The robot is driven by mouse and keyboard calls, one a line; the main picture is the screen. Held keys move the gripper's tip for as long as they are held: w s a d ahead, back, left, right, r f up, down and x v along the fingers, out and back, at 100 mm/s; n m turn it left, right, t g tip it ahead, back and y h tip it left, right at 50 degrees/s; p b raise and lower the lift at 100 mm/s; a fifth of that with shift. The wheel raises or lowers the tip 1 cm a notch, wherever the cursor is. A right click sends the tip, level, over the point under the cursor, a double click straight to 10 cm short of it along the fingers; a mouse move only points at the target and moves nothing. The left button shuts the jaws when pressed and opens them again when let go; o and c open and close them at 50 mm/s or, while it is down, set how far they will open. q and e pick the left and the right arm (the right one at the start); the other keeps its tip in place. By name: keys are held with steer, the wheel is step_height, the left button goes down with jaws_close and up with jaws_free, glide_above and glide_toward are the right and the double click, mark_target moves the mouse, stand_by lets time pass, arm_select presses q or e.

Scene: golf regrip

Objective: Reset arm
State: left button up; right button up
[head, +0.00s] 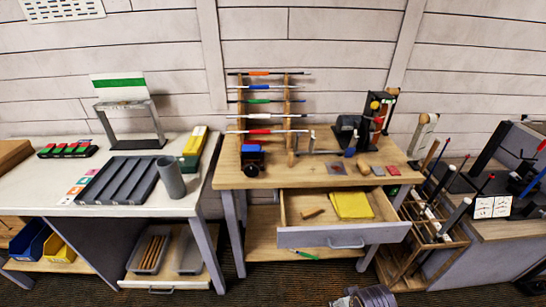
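Neither of my grippers can be made out in the head view. A grey rounded part is cut off at the bottom edge, right of the middle, and I cannot tell what it is. On the middle wooden bench (232,178), a wooden rack holds several horizontal golf shafts, including one with a red band (260,131). A dark machine (350,130) stands to the right of the rack. The bench drawer (330,238) is pulled open and holds a yellow cloth (352,204) and a small wooden piece (312,213).
The white left bench (130,210) holds a grey slotted tray (118,182) and a grey cup (171,178). A wooden stand (408,245) with upright clubs is right of the middle bench. A right bench (492,230) carries dark equipment. The dark floor (270,280) in front looks mostly clear.

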steer(key=s+d+f+g, duration=0.1)
steer(key=s+f, duration=0.2)
steer(key=f, duration=1.1)
steer(key=s+d+f, duration=0.1)
steer(key=s+f, duration=0.3)
steer(key=f, duration=1.1)
steer(key=s+d+f, duration=0.2)
steer(key=s+f, duration=0.5)
steer(key=s, duration=0.2)
steer(key=s+d+f+g, duration=0.1)
steer(key=s+d+f, duration=0.1)
steer(key=s+f, duration=0.5)
steer(key=s, duration=0.2)
steer(key=shift+s+d+f+n, duration=0.15)
steer(key=shift+s+d+n, duration=0.15)
steer(key=shift+s, duration=0.1)
